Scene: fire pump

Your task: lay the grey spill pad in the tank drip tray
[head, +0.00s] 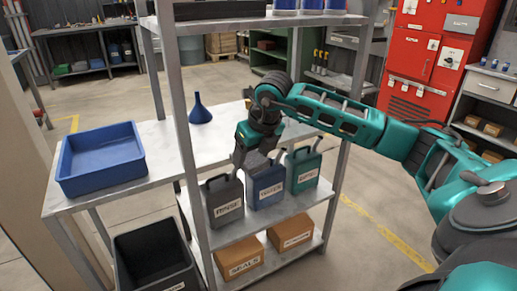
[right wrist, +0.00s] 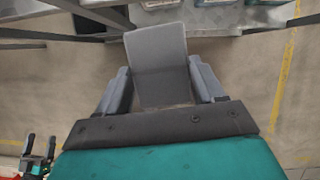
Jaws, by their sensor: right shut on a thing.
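My right gripper (head: 254,150) is shut on the grey spill pad (right wrist: 160,60), which shows as a flat grey panel between the two fingers in the right wrist view. In the head view the right gripper is at the shelf rack, just above the row of jerrycans, and the pad is hard to make out there. A blue tray (head: 88,178) lies on the metal table at the left, well apart from the gripper. I cannot tell whether it is the tank drip tray.
Grey, blue (head: 266,188) and green (head: 303,171) jerrycans stand on the middle shelf, with cardboard boxes (head: 240,258) below. A blue funnel (head: 200,109) stands on the table (head: 165,148). A rack post (head: 181,120) rises beside it. A black bin (head: 150,248) stands on the floor.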

